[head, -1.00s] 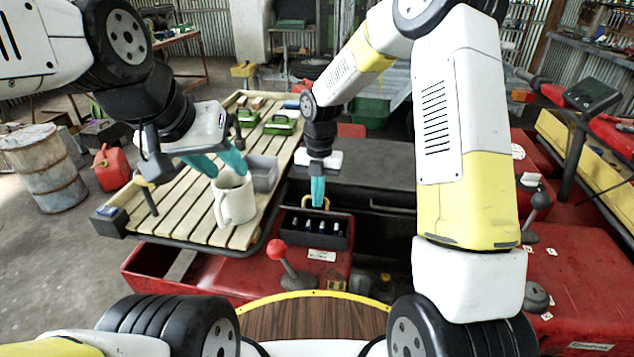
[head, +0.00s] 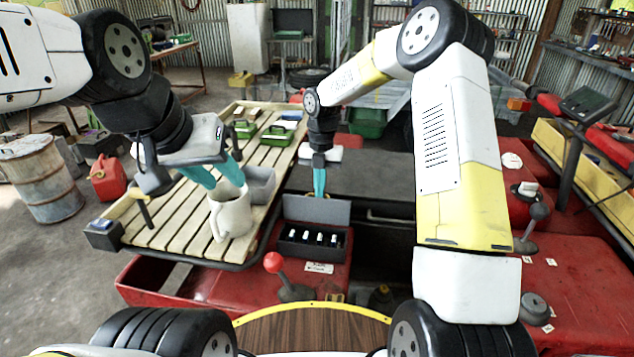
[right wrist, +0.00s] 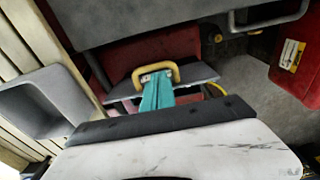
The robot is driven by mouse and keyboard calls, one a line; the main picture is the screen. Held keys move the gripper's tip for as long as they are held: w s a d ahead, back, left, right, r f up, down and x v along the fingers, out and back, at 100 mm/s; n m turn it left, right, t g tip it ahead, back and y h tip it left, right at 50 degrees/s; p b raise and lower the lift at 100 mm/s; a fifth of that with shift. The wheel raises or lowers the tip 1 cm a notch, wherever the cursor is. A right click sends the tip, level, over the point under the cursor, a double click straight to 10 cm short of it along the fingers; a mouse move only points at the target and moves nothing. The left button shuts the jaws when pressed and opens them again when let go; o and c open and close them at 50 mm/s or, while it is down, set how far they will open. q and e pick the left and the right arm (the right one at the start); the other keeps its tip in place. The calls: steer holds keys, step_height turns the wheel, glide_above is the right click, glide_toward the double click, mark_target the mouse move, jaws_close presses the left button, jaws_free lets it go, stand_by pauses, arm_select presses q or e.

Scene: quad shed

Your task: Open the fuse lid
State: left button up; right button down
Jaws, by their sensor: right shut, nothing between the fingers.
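The fuse box (head: 314,243), a dark box with several white-topped fuses, sits on the red bodywork in the head view. Its grey lid (head: 318,210) stands raised at the back edge, its inner face showing. My shut right gripper (head: 319,194) is behind the lid's top edge. In the right wrist view, the lid (right wrist: 197,73) carries a yellow handle (right wrist: 176,71), and the teal fingertips (right wrist: 156,77) are at the handle, with nothing gripped. Whether they touch it is unclear. My left gripper (head: 227,180) has its fingers apart at the top of a white mug (head: 232,217).
A red-knobbed lever (head: 273,262) stands in front of the fuse box. My right arm crosses the space to the box's right.

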steer(key=shift+w+d+f, duration=0.2)
steer(key=shift+w+f, duration=0.2)
steer(key=shift+w, duration=0.35)
steer(key=shift+w+d+f, duration=0.2)
steer(key=shift+w+f, duration=0.15)
steer(key=shift+w, duration=0.4)
steer(key=shift+d+f, duration=0.1)
steer(key=shift+f, duration=0.05)
step_height(320, 180, up, 10)
steer(key=m, duration=0.1)
steer(key=s+d+r+m+t, duration=0.3)
steer(key=s+d+r+m, duration=0.2)
steer(key=s+r+m, duration=0.6)
steer(key=s+d+r+m+t+y, duration=0.1)
steer(key=s+d+r+m+t, duration=0.1)
steer(key=s+m, duration=0.8)
steer(key=s+d+r+m+t, duration=0.1)
steer(key=s+d+m+t, duration=0.1)
steer(key=s+m, duration=0.8)
steer(key=shift+d+r+m+y, duration=0.4)
steer(key=shift+d+m, duration=0.1)
steer(key=shift+d, duration=0.3)
